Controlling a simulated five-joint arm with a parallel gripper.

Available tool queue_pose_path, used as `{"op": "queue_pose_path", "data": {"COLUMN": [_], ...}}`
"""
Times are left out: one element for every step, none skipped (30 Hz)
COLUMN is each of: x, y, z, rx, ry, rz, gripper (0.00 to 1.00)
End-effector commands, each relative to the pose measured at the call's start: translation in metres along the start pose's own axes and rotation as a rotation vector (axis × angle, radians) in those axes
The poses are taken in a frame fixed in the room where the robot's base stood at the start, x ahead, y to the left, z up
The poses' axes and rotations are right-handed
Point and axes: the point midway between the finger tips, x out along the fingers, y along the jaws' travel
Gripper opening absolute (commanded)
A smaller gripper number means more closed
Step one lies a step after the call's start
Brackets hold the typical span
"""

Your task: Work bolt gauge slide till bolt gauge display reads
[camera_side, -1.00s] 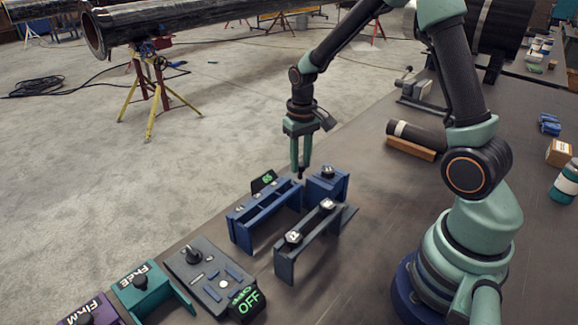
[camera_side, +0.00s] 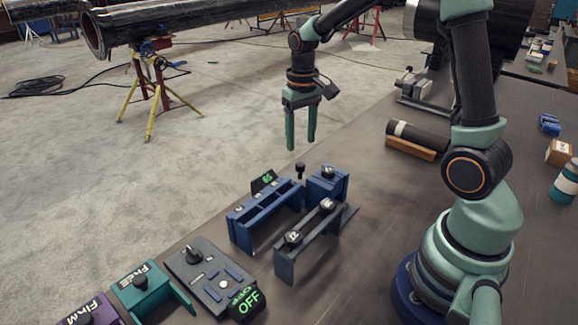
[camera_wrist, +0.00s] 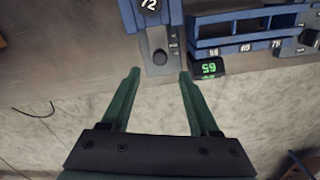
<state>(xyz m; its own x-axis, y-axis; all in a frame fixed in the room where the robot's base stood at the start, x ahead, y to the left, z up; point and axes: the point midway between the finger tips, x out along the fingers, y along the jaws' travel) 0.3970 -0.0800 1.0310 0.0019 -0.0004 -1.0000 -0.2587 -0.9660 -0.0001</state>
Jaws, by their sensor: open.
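A small green-lit display (camera_side: 264,180) stands at the back of a blue frame (camera_side: 262,215). In the wrist view the display (camera_wrist: 208,68) shows green digits that look like 65, turned upside down. A black knob (camera_side: 300,169) stands just right of the display; it also shows in the wrist view (camera_wrist: 160,58) on a grey strip. I cannot tell for certain whether this knob is the gauge slide. My gripper (camera_side: 301,145) is open and empty above the knob. In the wrist view the knob lies between and just beyond the fingertips (camera_wrist: 160,73), apart from both.
A blue block (camera_side: 328,184) and a grey rail stand (camera_side: 312,240) sit close to the frame. A grey panel (camera_side: 210,278) with a display reading OFF, a teal box (camera_side: 145,287) and a purple box (camera_side: 88,315) stand at the front left.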

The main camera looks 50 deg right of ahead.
Motion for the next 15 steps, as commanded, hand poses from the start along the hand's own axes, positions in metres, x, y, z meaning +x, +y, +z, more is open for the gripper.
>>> {"op": "queue_pose_path", "data": {"x": [-0.012, -0.017, -0.024, -0.029, -0.033, -0.038, -0.041, -0.044, -0.047, -0.049, -0.050, -0.052, -0.052, -0.053, -0.053], "y": [0.000, 0.000, 0.000, 0.000, 0.000, 0.000, 0.000, 0.000, 0.000, 0.000, 0.000, 0.000, 0.000, 0.000, 0.000], "z": [-0.001, -0.001, -0.001, -0.001, 0.000, -0.001, -0.001, -0.001, 0.000, 0.000, 0.000, 0.000, 0.000, 0.000, 0.000], "rx": [0.000, 0.000, 0.000, 0.000, 0.000, 0.000, 0.000, 0.000, 0.000, 0.000, 0.000, 0.000, 0.000, 0.000, 0.000], "ry": [0.006, 0.004, 0.005, 0.004, 0.004, 0.003, 0.003, 0.002, 0.002, 0.002, 0.001, 0.000, -0.001, -0.001, -0.001], "rz": [0.000, 0.000, 0.000, 0.000, 0.000, 0.000, 0.000, 0.000, 0.000, 0.000, 0.000, 0.000, 0.000, 0.000, 0.000], "gripper": [0.61, 0.61, 0.61, 0.61, 0.61, 0.61, 0.61, 0.61, 0.61, 0.61, 0.61, 0.61, 0.61, 0.61, 0.61]}}
